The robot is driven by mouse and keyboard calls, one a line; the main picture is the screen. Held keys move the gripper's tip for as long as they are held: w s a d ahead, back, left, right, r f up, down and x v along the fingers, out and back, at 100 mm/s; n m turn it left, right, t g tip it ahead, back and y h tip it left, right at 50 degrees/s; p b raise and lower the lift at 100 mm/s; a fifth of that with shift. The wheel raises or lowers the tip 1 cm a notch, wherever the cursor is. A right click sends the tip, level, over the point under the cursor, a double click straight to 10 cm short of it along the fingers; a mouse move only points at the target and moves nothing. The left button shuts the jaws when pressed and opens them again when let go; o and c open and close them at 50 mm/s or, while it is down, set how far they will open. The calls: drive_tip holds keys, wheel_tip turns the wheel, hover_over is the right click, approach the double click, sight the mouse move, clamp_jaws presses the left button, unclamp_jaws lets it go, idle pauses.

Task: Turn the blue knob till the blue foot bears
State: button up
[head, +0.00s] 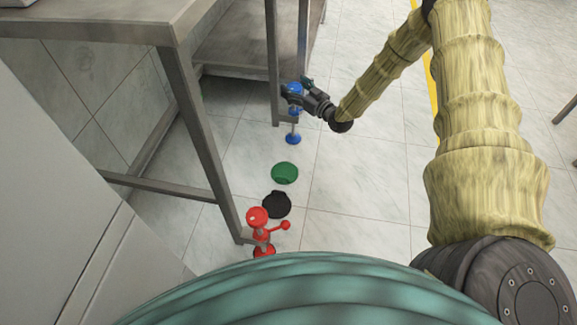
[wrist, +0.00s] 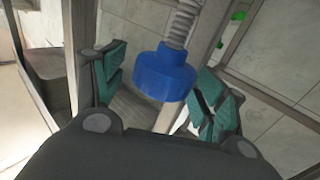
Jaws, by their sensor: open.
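The blue knob (head: 295,87) is by the far table leg, above the blue foot (head: 293,139), with a thin rod between them. My gripper (head: 299,90) is at the knob's height, its fingers open on either side. In the wrist view the blue knob (wrist: 163,74) sits between the open teal-padded fingers (wrist: 162,92), with gaps at both sides. A threaded rod (wrist: 185,20) runs from the knob to the picture's top. The foot is low near the floor; I cannot tell whether it touches.
A metal-framed table (head: 110,22) stands at left. A red knob-and-foot assembly (head: 257,216) is at its near leg (head: 205,150). A green disc (head: 285,173) and a black disc (head: 276,204) lie on the floor between.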

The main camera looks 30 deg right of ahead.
drive_tip(key=p+v, duration=0.4)
drive_tip(key=v, duration=0.7)
drive_tip(key=s+a+f+m+g+h+p, duration=0.1)
drive_tip(key=s+a+f+g+p, duration=0.2)
drive_tip(key=s+a, duration=0.4)
drive_tip(key=s+a+f+m+g+p, duration=0.1)
drive_tip(key=s+a+f+g+p, duration=0.2)
drive_tip(key=s+a, duration=0.4)
drive_tip(key=shift+s+a+f+g+h, duration=0.45)
drive_tip(key=shift+a+g, duration=0.85)
drive_tip(key=shift+a, duration=0.7)
drive_tip(key=shift+m, duration=0.3)
